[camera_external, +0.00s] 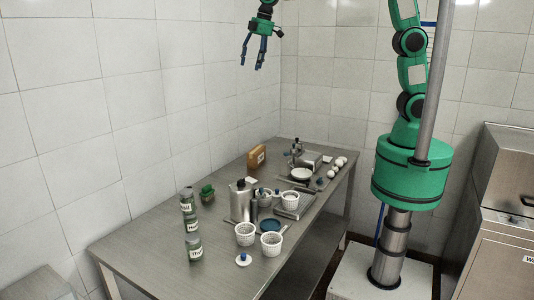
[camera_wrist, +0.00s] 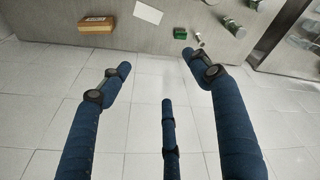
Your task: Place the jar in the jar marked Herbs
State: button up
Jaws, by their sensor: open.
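My gripper (camera_external: 251,64) is open and empty, high above the far end of the table near the back wall. Its blue fingers are spread apart in the wrist view (camera_wrist: 157,65). Three green-lidded jars stand in a row along the table's left side. The front jar (camera_external: 194,247) has a label that seems to start with "Th". The middle jar (camera_external: 192,224) has a label that seems to start with "He". The back jar (camera_external: 187,199) has a partly legible label. Greenish jars also show at the wrist view's upper right (camera_wrist: 231,27), labels unreadable.
White perforated baskets (camera_external: 245,234) (camera_external: 271,244) stand on the steel table (camera_external: 150,250). White round items (camera_external: 339,162) lie at the back right.

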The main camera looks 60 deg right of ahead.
jog(key=s+d+r+m+t, duration=0.1)
jog(key=s+d+r+m, duration=0.15)
jog(key=s+d, duration=0.6)
jog(key=s+d+r+m+t, duration=0.1)
jog(key=s+d+r+m, duration=0.15)
jog(key=s+d, duration=0.6)
jog(key=s+d+f+m, duration=0.2)
jog(key=s+d+f, duration=0.2)
jog(key=s, duration=0.6)
jog(key=s+d+f+m+t+h, duration=0.1)
jog(key=s+d+f+m, duration=0.2)
jog(key=s+d, duration=0.4)
jog(key=s, duration=0.2)
jog(key=shift+s+d+f, duration=0.15)
jog(key=shift+s+f, duration=0.2)
notch_tip(320, 180, down, 17)
jog(key=b, duration=1.6)
jog(key=shift+r+b, duration=0.2)
jog(key=shift+b, duration=0.1)
